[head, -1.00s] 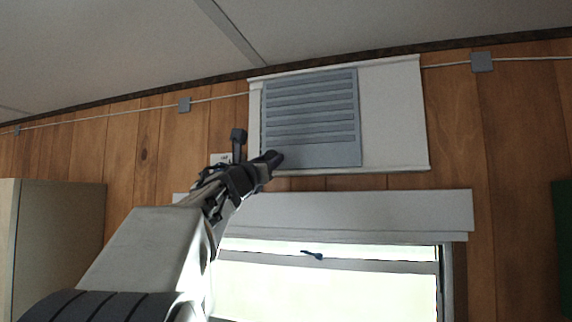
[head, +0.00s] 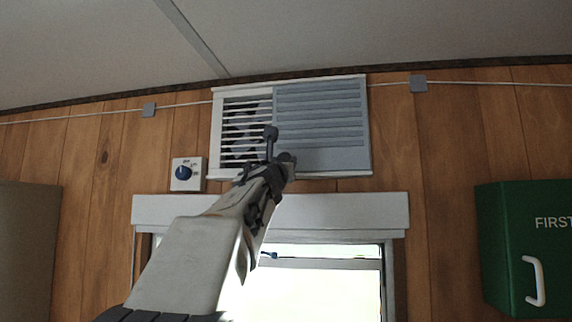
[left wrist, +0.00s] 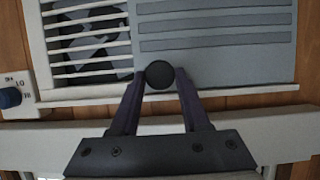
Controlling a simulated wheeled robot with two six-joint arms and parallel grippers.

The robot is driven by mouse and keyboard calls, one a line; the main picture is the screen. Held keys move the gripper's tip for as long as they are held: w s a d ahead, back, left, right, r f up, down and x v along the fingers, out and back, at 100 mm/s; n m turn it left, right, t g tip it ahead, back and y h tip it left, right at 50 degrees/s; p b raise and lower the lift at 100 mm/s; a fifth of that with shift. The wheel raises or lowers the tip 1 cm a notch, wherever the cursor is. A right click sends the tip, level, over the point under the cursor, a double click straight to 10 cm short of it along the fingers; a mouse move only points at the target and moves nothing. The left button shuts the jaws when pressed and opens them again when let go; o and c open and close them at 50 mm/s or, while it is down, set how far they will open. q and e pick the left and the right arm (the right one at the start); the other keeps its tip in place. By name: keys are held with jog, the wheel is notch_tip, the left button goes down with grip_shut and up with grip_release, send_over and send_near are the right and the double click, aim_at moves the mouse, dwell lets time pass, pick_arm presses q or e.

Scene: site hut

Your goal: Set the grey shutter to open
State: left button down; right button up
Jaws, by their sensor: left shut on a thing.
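The grey shutter (head: 318,120) is a ribbed panel in a white wall frame (head: 216,140) above the window. It covers the right part of the frame, close to its right edge. The left part is uncovered and shows white slats (head: 240,128) with a dark fan shape behind. My left gripper (head: 279,146) is at the shutter's lower left corner. In the left wrist view its fingers are shut on a round dark knob (left wrist: 159,74) in front of the shutter's lower left edge (left wrist: 215,70). My right gripper is not in view.
A white box with a blue dial (head: 184,173) is on the wall left of the frame. A window with a white blind box (head: 340,211) is below. A green first-aid box (head: 510,250) hangs at the right. A cable (head: 520,84) runs along the wall's top.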

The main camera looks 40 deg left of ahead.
pick_arm(q)
jog(key=shift+w+d, duration=0.1)
jog(key=shift+d, duration=0.05)
jog(key=c, duration=0.6)
grip_release()
jog(key=shift+o, duration=1.1)
jog(key=shift+d, duration=0.15)
jog(key=b+v, duration=0.3)
jog(key=v, duration=0.7)
jog(key=shift+s, duration=0.25)
jog(key=shift+f, duration=0.1)
